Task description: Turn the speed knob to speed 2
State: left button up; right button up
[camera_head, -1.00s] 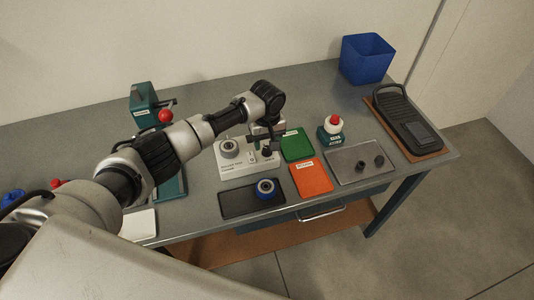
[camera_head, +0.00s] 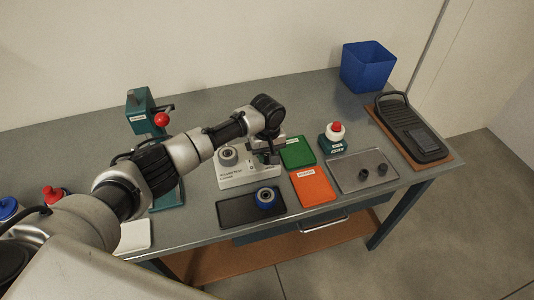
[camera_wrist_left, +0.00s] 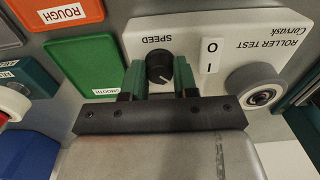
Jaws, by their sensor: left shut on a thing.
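The white roller test unit (camera_head: 236,180) stands on the grey bench; its panel (camera_wrist_left: 205,32) fills the top of the left wrist view, with a "SPEED" label, a 0/I switch (camera_wrist_left: 210,56) and a grey roller (camera_wrist_left: 258,90). The black speed knob (camera_wrist_left: 160,66) sits below the label as the picture lies, with a pale pointer line facing roughly down. My left gripper (camera_wrist_left: 160,80) has its fingers on either side of the knob and is shut on it. In the head view my left gripper (camera_head: 268,153) is over the unit's right end and hides the knob. Speed numbers are not readable.
Beside the unit lie a green tray (camera_head: 298,153) and an orange tray (camera_head: 313,187). A dark mat (camera_head: 238,208) with a blue-ringed roller (camera_head: 266,198) lies in front. A red-button box (camera_head: 334,140) and a metal tray (camera_head: 350,178) are to the right. A teal press (camera_head: 140,115) stands left.

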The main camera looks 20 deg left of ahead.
pick_arm(q)
jog(key=shift+m+p, duration=0.6)
jog(key=shift+m, duration=0.2)
jog(key=shift+m+p, duration=0.55)
jog(key=shift+m, duration=0.65)
jog(key=m+p, duration=0.1)
jog(key=m, duration=0.3)
jog(key=shift+m, duration=0.3)
jog(key=shift+f, duration=0.1)
jog(key=shift+s, duration=0.1)
jog(key=o, duration=0.9)
